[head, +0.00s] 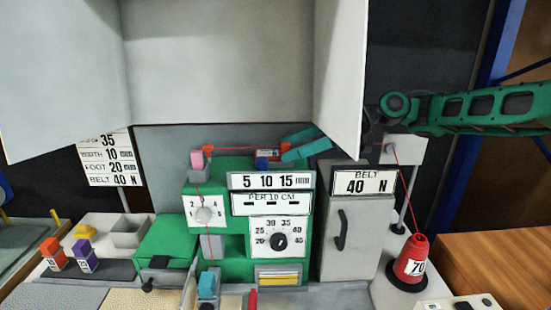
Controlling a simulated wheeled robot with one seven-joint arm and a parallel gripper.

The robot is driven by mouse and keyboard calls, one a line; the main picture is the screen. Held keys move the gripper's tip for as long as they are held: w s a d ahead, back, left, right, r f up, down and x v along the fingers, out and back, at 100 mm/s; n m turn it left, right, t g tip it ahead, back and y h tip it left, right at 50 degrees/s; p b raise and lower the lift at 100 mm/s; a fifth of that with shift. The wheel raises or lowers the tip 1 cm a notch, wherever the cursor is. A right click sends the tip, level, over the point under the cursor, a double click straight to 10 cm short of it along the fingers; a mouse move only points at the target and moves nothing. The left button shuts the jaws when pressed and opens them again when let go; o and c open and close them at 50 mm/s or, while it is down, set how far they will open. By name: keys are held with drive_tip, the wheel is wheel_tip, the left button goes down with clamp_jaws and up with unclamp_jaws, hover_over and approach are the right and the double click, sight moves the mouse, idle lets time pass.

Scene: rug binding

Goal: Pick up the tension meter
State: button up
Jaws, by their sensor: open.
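A small block with a dark, red-edged label and a blue lower part (263,162) sits on top of the green machine, along a red thread. It appears to be the tension meter, but it is too small to be sure. My gripper (285,148) reaches in from the right with two teal fingers, one above the other. They are apart and point left, with their tips just right of the block. I see nothing held between them. The wrist behind the fingers is partly hidden by the right cabinet door.
Open grey cabinet doors (338,70) hang above the green machine (215,180). A grey box marked BELT 40 N (357,245) stands right of it. A red cone marked 70 (410,262) stands further right. Orange (53,252) and purple (83,254) blocks are at left.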

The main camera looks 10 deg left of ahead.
drive_tip(key=shift+a+f, duration=0.1)
drive_tip(key=shift+a, duration=0.15)
drive_tip(key=c, duration=1.3)
drive_tip(key=shift+d, duration=0.15)
drive_tip(key=w+d, duration=0.4)
drive_tip(key=d, duration=1.1)
drive_tip(key=w+d, duration=0.4)
drive_tip(key=d, duration=1.2)
